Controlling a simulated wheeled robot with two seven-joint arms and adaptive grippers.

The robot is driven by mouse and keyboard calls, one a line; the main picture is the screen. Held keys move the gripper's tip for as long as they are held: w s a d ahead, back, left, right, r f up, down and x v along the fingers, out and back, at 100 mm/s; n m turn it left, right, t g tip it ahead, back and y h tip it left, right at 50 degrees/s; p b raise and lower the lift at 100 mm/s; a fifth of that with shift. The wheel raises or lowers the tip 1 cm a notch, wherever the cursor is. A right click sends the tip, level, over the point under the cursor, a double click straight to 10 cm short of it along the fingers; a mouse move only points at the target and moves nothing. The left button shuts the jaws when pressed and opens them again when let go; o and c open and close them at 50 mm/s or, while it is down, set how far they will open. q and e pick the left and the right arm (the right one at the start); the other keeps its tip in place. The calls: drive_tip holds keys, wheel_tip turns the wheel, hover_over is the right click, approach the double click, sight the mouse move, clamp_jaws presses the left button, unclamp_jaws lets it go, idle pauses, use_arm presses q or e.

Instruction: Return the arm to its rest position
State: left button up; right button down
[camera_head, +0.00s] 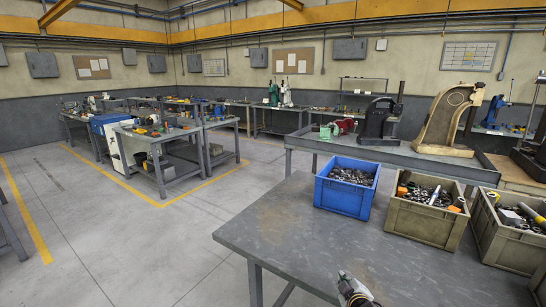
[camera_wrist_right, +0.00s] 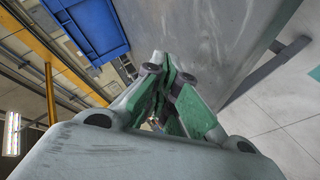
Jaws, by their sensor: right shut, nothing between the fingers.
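My right gripper (camera_head: 352,290) is at the bottom edge of the head view, over or just in front of the front part of the grey worktable (camera_head: 290,230). In the right wrist view, its green-padded fingers (camera_wrist_right: 172,92) are closed together with nothing between them. The wrist view also shows the table surface (camera_wrist_right: 215,40) beyond the fingers. Most of my right arm is out of the head view. My left gripper and arm are not in view.
A blue crate (camera_head: 340,205) of small metal parts stands on the table, with a beige crate (camera_head: 415,222) and a second beige crate (camera_head: 500,248) to its right. A black press (camera_head: 378,120) and a tan press (camera_head: 447,118) stand on the bench behind. The table's left half is clear.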

drive_tip(key=s+a+f+m+g+y, duration=0.2)
drive_tip(key=s+m+g, duration=0.65)
drive_tip(key=s, duration=2.25)
drive_tip(key=s+f+n+g+p, duration=0.1)
drive_tip(key=s+f+g+p, duration=0.15)
drive_tip(key=f, duration=2.85)
drive_tip(key=s+d+f+p, duration=0.1)
drive_tip(key=s+f, duration=0.7)
drive_tip(key=s, duration=0.3)
drive_tip(key=s+d+f+g+h+p, duration=0.1)
drive_tip(key=s+d+f+p, duration=0.1)
drive_tip(key=s+f, duration=0.6)
drive_tip(key=s, duration=0.3)
drive_tip(key=shift+s+d+f+p, duration=0.15)
drive_tip(key=shift+s+d+p, duration=0.05)
drive_tip(key=shift+s+p, duration=0.15)
drive_tip(key=shift+f+b, duration=2.3)
drive_tip(key=shift+b, duration=0.1)
